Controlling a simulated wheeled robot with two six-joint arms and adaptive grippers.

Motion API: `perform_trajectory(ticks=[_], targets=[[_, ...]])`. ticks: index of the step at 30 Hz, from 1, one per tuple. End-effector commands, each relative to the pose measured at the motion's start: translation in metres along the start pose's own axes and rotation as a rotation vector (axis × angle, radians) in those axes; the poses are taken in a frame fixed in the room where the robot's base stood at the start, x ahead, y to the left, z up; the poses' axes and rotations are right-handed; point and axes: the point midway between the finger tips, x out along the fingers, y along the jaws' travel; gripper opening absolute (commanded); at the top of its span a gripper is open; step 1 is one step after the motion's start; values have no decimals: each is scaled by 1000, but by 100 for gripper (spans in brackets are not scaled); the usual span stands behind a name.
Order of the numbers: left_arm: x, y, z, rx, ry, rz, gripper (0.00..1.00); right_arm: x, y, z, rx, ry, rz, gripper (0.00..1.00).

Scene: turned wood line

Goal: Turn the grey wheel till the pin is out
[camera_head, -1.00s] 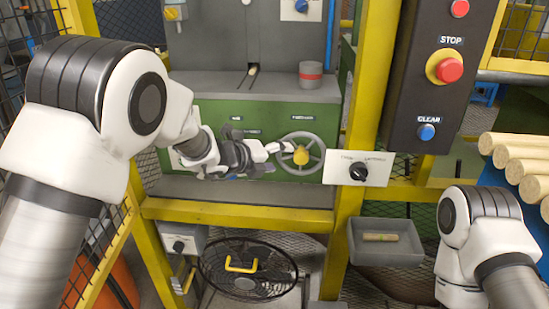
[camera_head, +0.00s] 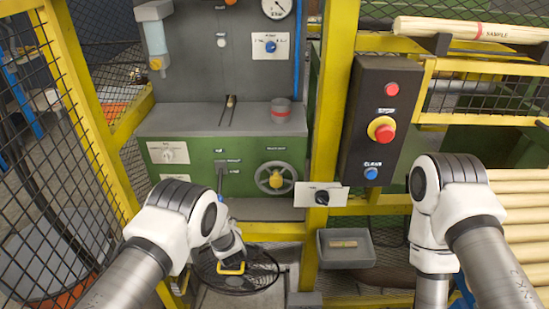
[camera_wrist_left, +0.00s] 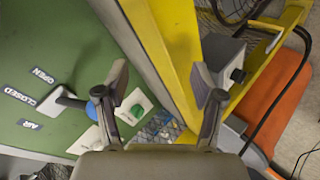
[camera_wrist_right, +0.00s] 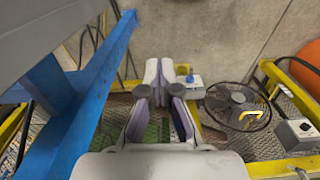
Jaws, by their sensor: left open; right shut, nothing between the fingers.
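The grey wheel (camera_head: 275,178), with a yellow hub, is on the green machine front (camera_head: 202,190) in the head view. Its whole rim is clear and nothing touches it. A slot with a thin light piece (camera_head: 230,103) is in the grey ledge above; I cannot tell whether this is the pin. My left gripper (camera_wrist_left: 158,92) is open and empty, below and left of the wheel; in the head view its fingers are hard to make out. The wheel is not in the left wrist view. My right gripper (camera_wrist_right: 160,92) is shut and empty, away from the wheel.
A black knob plate (camera_head: 321,196) is right of the wheel, and a grey lever (camera_head: 220,172) is to its left. A black fan (camera_head: 255,275) is below. Yellow posts (camera_head: 330,90) frame the machine. A blue beam (camera_wrist_right: 75,95) is beside my right gripper.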

Motion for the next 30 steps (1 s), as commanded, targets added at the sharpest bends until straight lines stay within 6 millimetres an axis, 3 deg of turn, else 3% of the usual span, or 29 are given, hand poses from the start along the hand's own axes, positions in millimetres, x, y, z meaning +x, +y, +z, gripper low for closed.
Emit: perform_trajectory(ticks=[1,4,6,9,12,17,30], targets=[[-15,19,6,154,4,92,68,-34,0,0,0,0,0,0],[-32,55,43,405,36,341,68,-58,0,0,0,0,0,0],[-32,91,63,339,79,461,68,-48,0,0,0,1,0,0],[-46,137,81,231,121,589,68,-49,0,0,0,-1,0,0],[-56,161,88,165,145,659,68,-50,0,0,0,-1,0,0],[-50,168,90,148,152,675,68,-34,0,0,0,0,0,0],[-6,196,88,148,152,674,68,62,0,0,0,0,0,0]])
